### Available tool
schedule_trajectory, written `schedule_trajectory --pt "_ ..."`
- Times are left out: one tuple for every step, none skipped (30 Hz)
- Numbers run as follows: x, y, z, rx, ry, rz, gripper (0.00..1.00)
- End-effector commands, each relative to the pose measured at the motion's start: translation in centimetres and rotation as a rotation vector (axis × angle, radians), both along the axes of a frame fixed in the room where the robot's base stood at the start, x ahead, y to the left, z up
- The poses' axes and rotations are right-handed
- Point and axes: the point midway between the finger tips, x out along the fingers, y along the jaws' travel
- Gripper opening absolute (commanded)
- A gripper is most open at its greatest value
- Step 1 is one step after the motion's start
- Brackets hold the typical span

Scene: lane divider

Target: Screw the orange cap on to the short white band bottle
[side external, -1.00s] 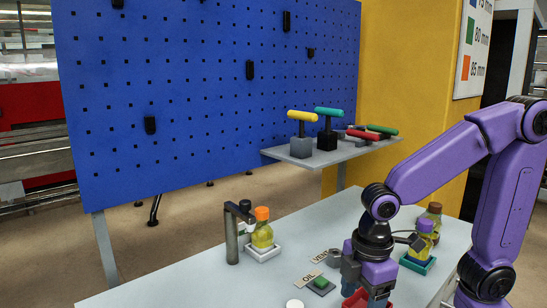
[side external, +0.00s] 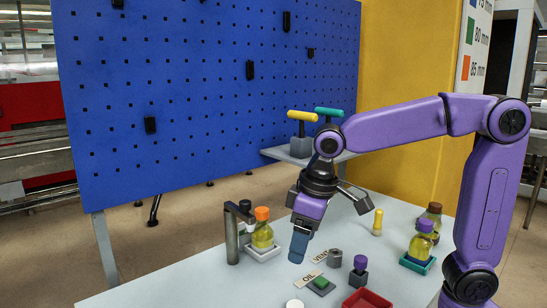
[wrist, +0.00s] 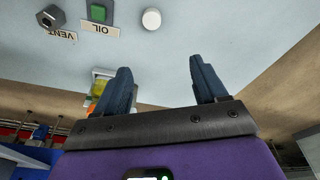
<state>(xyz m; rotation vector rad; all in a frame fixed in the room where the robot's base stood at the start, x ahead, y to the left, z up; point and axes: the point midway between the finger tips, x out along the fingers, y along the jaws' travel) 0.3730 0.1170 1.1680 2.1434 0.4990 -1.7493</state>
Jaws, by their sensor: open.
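An orange cap (side external: 262,213) sits on top of a short bottle (side external: 262,236) with yellow contents, in a white tray (side external: 263,253) beside a dark post with an arm. I cannot tell whether the cap is seated or loose, nor make out a white band. My gripper (side external: 299,248) is open and empty, pointing down to the right of this bottle and apart from it in the side view. In the wrist view my gripper (wrist: 161,82) has its fingers wide apart with nothing between them. The bottle (wrist: 103,73) and orange cap (wrist: 91,110) show partly behind the left finger.
The dark post (side external: 231,234) stands close left of the bottle. A VENT label with a hex nut (side external: 335,258), OIL label with a green block (side external: 320,285), purple-topped block (side external: 360,270), red tray (side external: 367,301) and teal-trayed bottle (side external: 421,243) lie right. A white disc (wrist: 151,18) shows too.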

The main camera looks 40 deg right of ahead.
Motion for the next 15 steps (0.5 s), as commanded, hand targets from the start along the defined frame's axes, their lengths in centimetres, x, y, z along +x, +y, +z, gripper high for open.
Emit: schedule_trajectory --pt "1.9 0.0 0.8 0.006 -0.013 -0.053 0.72" --pt "2.8 -0.1 1.2 0.010 -0.021 -0.082 0.72" --pt "4.1 -0.2 1.8 0.014 -0.031 -0.123 0.72" --pt "5.1 -0.4 2.3 0.016 -0.039 -0.152 0.72" --pt "6.0 -0.6 2.7 0.019 -0.048 -0.182 0.72" --pt "7.2 -0.9 3.3 0.022 -0.057 -0.223 0.72" --pt "8.1 -1.2 3.8 0.025 -0.065 -0.253 0.72" --pt "8.9 -1.4 4.2 0.028 -0.074 -0.283 0.72" --pt "10.1 -1.9 4.8 0.032 -0.084 -0.325 0.72" --pt "10.9 -2.2 5.2 0.033 -0.093 -0.354 0.72" --pt "11.7 -2.6 5.6 0.036 -0.100 -0.384 0.72" --pt "12.7 -3.2 6.2 0.039 -0.112 -0.426 0.72" --pt "13.4 -3.6 6.6 0.040 -0.120 -0.457 0.72" --pt "14.1 -4.1 7.0 0.042 -0.129 -0.487 0.72" --pt "15.0 -4.7 7.5 0.045 -0.140 -0.525 0.72"
